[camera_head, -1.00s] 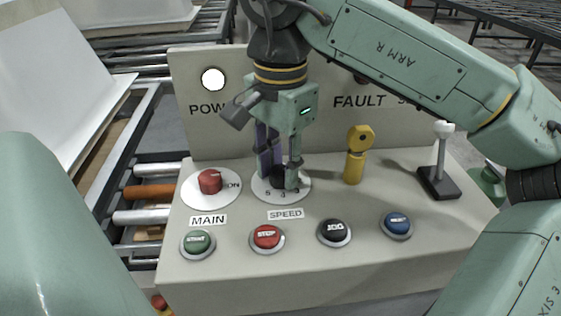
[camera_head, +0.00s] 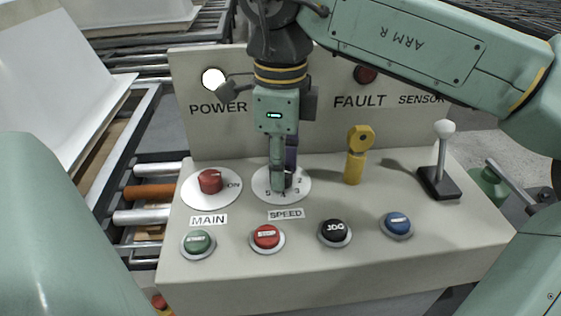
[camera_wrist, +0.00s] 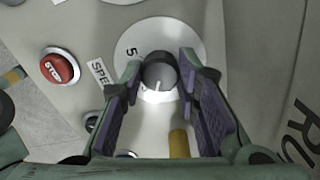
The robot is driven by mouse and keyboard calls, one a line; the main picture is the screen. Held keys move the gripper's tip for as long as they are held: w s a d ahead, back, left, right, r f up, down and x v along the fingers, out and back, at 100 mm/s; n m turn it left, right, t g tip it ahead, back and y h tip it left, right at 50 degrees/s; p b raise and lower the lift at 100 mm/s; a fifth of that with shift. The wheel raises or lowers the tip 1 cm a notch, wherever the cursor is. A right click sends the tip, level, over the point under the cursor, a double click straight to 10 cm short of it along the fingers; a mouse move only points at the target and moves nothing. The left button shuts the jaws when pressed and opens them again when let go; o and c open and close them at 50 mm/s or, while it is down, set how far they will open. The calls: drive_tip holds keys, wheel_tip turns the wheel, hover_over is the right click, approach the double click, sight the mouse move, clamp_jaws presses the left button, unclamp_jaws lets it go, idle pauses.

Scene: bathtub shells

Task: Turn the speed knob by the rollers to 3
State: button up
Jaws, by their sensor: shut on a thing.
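The speed knob (camera_head: 289,181) is a small dark knob on a round white dial (camera_head: 262,178) above the SPEED label (camera_head: 286,214). My gripper (camera_head: 283,185) points down and is shut on the knob, with one finger in front of the other in the head view. In the wrist view the knob (camera_wrist: 159,72) sits between the two purple-padded fingers (camera_wrist: 161,68), and its white pointer line faces the bottom of the picture. The digits 2, 3, 4 and 5 show around the dial in the head view. The fingers hide the pointer there, so its number cannot be told.
A red MAIN knob (camera_head: 210,181) is left of the dial, and a yellow key-like switch (camera_head: 355,160) is right. Green (camera_head: 198,243), red (camera_head: 266,237), black (camera_head: 334,232) and blue (camera_head: 397,224) buttons line the front. A joystick (camera_head: 442,160) stands far right.

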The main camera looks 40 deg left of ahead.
drive_tip(key=shift+m, duration=1.6)
drive_tip(key=o, duration=1.2)
drive_tip(key=shift+c, duration=0.2)
wheel_tip(320, 180, up, 8)
drive_tip(key=shift+f, duration=0.25)
